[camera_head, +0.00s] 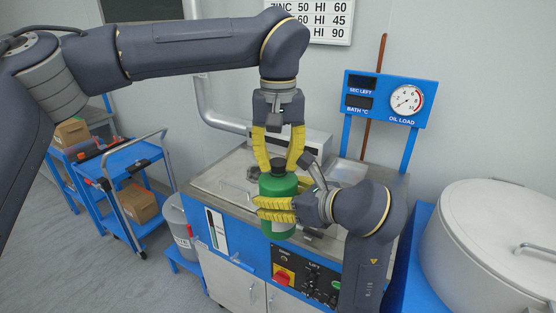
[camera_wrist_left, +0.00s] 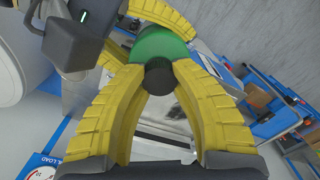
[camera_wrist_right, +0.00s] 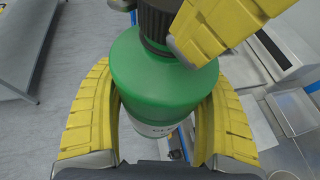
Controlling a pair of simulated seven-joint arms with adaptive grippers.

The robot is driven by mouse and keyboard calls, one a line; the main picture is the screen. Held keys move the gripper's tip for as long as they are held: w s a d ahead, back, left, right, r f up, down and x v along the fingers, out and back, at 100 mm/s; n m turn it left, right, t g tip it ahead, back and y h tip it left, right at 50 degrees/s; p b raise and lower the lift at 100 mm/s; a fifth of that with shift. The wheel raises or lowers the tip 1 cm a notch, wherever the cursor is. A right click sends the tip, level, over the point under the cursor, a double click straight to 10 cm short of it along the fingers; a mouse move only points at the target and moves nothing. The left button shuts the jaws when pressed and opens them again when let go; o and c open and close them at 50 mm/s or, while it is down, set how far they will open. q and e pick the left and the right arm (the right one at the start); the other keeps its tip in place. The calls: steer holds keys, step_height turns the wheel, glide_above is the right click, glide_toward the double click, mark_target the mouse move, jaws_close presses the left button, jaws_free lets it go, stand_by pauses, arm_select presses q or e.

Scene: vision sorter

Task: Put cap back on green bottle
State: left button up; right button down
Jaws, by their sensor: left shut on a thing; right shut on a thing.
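The green bottle (camera_head: 277,185) is held upright in front of the machine's top. My right gripper (camera_head: 274,209) is shut around the bottle's body, its yellow fingers on both sides in the right wrist view (camera_wrist_right: 155,125). The dark cap (camera_wrist_left: 159,77) is between the fingertips of my left gripper (camera_head: 278,163), which points down from above. In the right wrist view the cap (camera_wrist_right: 155,20) is at the bottle's neck, with a left finger beside it. The cap looks in line with the neck; whether it is seated or threaded I cannot tell.
The machine's metal top (camera_head: 220,175) lies behind and below the bottle. A panel with a dial (camera_head: 391,98) stands at the back right. A large white drum (camera_head: 490,245) stands at right. A blue cart (camera_head: 130,165) with boxes stands at left.

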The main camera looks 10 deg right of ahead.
arm_select(q)
steer(key=m, duration=0.5)
steer(key=o, duration=0.8)
